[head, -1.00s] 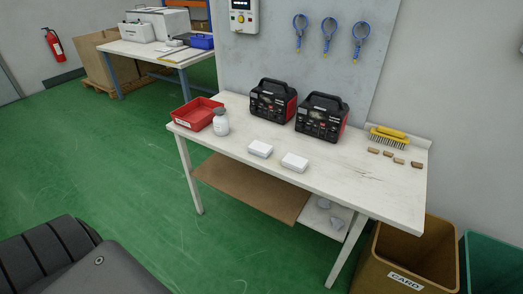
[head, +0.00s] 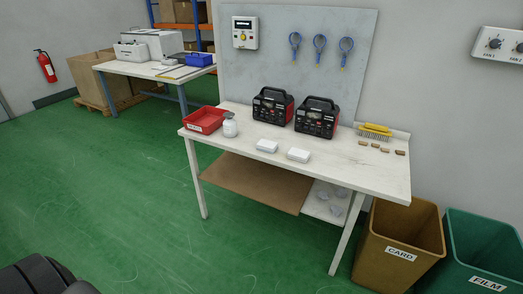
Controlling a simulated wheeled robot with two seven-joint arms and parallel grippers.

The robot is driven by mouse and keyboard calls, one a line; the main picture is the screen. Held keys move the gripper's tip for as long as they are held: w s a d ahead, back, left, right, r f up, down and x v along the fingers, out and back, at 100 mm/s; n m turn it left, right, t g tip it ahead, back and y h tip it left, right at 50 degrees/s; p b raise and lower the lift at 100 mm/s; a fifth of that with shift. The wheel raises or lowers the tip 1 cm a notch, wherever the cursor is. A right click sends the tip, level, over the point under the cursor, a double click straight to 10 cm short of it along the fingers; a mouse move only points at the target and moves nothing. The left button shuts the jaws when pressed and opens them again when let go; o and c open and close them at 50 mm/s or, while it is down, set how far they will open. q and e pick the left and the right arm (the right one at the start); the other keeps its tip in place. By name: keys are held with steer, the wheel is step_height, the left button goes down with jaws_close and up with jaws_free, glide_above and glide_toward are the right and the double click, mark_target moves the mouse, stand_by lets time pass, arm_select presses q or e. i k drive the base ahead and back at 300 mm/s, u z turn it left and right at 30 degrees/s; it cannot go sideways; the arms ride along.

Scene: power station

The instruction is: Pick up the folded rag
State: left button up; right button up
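I cannot make out a folded rag for certain. Two small white flat blocks lie near the front edge of the white workbench (head: 365,174): a left one (head: 267,146) and a right one (head: 298,155). They are too small to tell whether they are cloth or boxes. Pale grey lumps (head: 336,210) lie on the white right part of the bench's lower shelf, and their kind is unclear. Neither of my grippers is in view.
The bench also holds a red tray (head: 205,119), a white bottle (head: 230,128), two black-red power units (head: 273,106), a yellow brush (head: 375,129) and several small brown blocks. A brown CARD bin (head: 400,235) and a green FILM bin (head: 488,250) stand right. Green floor is clear left.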

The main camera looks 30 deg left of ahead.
mark_target(269, 146)
steer(key=u, duration=0.25)
steer(key=i, duration=1.45)
steer(key=z, duration=0.25)
